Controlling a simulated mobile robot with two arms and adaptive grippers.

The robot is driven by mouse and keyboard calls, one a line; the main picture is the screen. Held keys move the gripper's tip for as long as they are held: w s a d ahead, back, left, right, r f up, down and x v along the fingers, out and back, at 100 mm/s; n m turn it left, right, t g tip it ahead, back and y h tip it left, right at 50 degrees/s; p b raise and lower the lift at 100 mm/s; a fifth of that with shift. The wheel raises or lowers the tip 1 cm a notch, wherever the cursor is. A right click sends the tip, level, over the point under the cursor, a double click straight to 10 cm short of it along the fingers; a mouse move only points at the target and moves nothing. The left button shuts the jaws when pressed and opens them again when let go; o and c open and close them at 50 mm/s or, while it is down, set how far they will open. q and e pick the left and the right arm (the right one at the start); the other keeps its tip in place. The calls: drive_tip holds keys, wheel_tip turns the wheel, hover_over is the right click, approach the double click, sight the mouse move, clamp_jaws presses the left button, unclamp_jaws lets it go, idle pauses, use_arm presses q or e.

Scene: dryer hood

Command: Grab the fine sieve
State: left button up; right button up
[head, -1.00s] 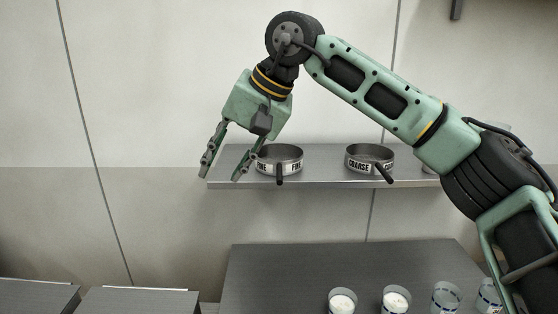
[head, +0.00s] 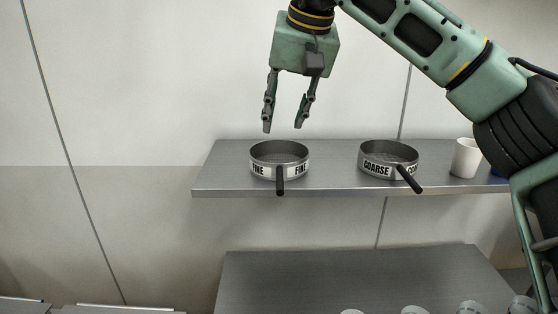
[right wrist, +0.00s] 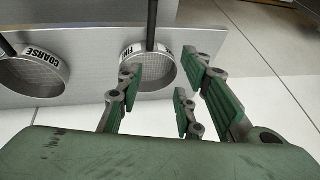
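The fine sieve (head: 279,160) is a round metal sieve labelled FINE with a dark handle pointing forward over the shelf edge. It stands on the left part of the metal shelf (head: 225,178). My right gripper (head: 283,128) is open and empty, fingers pointing down, above the fine sieve and apart from it in the head view. In the right wrist view the fine sieve (right wrist: 150,72) shows beyond the open fingers (right wrist: 160,95), which partly cover its rim. The left gripper is not in view.
The coarse sieve (head: 388,157), labelled COARSE, stands to the right on the same shelf, its handle angled right. A white cup (head: 465,158) stands further right, beside a partly hidden blue thing. Several vessels stand on the lower metal surface (head: 350,275). The shelf's left end is clear.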

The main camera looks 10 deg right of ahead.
drive_tip(key=b, duration=0.6)
approach(281, 174)
drive_tip(key=a, duration=0.1)
drive_tip(key=x, duration=0.3)
drive_tip(key=shift+w+d+f, duration=0.1)
drive_tip(key=shift+w+f, duration=0.1)
drive_tip(key=shift+f, duration=0.2)
drive_tip(key=x, duration=0.1)
drive_tip(key=p+x, duration=0.1)
drive_tip(key=x, duration=0.1)
drive_tip(key=p+x, duration=0.1)
drive_tip(key=x, duration=0.1)
drive_tip(key=shift+d, duration=0.35)
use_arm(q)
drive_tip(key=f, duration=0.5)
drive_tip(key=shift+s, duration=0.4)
use_arm(e)
drive_tip(key=shift+a+f, duration=0.1)
drive_tip(key=shift+s, duration=0.1)
drive_tip(key=shift+c, duration=0.4)
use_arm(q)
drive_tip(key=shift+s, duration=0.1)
use_arm(e)
clamp_jaws()
